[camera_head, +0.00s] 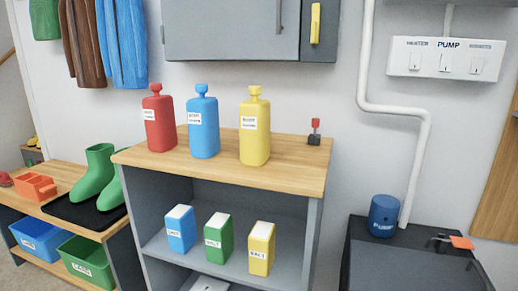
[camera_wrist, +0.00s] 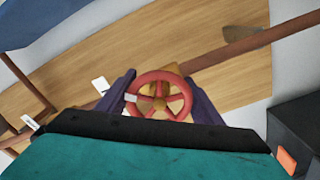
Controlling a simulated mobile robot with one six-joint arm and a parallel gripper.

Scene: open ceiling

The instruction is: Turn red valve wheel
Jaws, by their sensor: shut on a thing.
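The red valve wheel (camera_wrist: 159,103) is in the middle of the wrist view, with a round red rim, spokes and a brownish hub. A small white mark sits on the left of its rim. My gripper (camera_wrist: 158,84) has its two dark purple fingers on either side of the wheel, shut on its rim. The wheel is in front of a wooden board (camera_wrist: 100,50) and next to a brown pipe (camera_wrist: 225,50). Neither the wheel nor my gripper shows in the head view.
In the head view, a wooden-topped shelf (camera_head: 285,160) holds red (camera_head: 160,120), blue (camera_head: 204,125) and yellow (camera_head: 254,130) bottles. A dark cabinet (camera_head: 400,272) with a blue pump (camera_head: 383,216) stands at right. A dark box (camera_wrist: 297,125) is at the wrist view's right edge.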

